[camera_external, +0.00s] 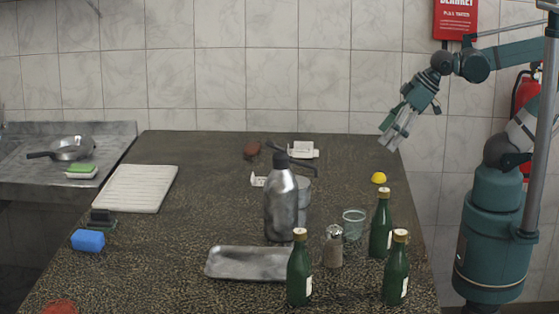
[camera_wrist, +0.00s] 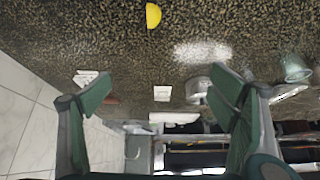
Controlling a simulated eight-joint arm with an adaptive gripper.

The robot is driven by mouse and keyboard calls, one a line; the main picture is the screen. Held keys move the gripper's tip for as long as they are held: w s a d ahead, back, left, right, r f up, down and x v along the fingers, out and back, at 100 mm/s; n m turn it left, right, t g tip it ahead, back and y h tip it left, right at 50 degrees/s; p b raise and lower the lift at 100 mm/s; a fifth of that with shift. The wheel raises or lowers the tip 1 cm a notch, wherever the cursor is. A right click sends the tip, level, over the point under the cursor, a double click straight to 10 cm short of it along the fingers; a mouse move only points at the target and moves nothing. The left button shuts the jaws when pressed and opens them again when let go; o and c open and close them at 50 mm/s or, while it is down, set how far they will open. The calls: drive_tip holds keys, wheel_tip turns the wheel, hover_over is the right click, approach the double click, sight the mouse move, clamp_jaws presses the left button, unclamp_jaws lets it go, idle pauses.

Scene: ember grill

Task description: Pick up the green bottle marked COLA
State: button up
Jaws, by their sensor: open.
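Three green bottles with tan caps stand upright at the right front of the table in the external view: a front left one (camera_external: 299,272), a front right one (camera_external: 396,272) and one farther back (camera_external: 381,228). Each shows part of a pale label, but the lettering is too small to read, so I cannot tell which is marked COLA. My gripper (camera_external: 392,138) is open and empty, raised above the table's far right edge, well behind and above the bottles. In the wrist view, my gripper's fingers (camera_wrist: 165,90) are spread wide with nothing between them. No green bottle is clear there.
A metal pump flask (camera_external: 281,208), a glass (camera_external: 353,224), a shaker (camera_external: 334,248) and a metal tray (camera_external: 247,263) stand near the bottles. A yellow lemon half (camera_external: 379,178) lies behind them, also in the wrist view (camera_wrist: 153,15). A white board (camera_external: 136,189) lies left.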

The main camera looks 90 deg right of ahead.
drive_tip(key=c, duration=0.9)
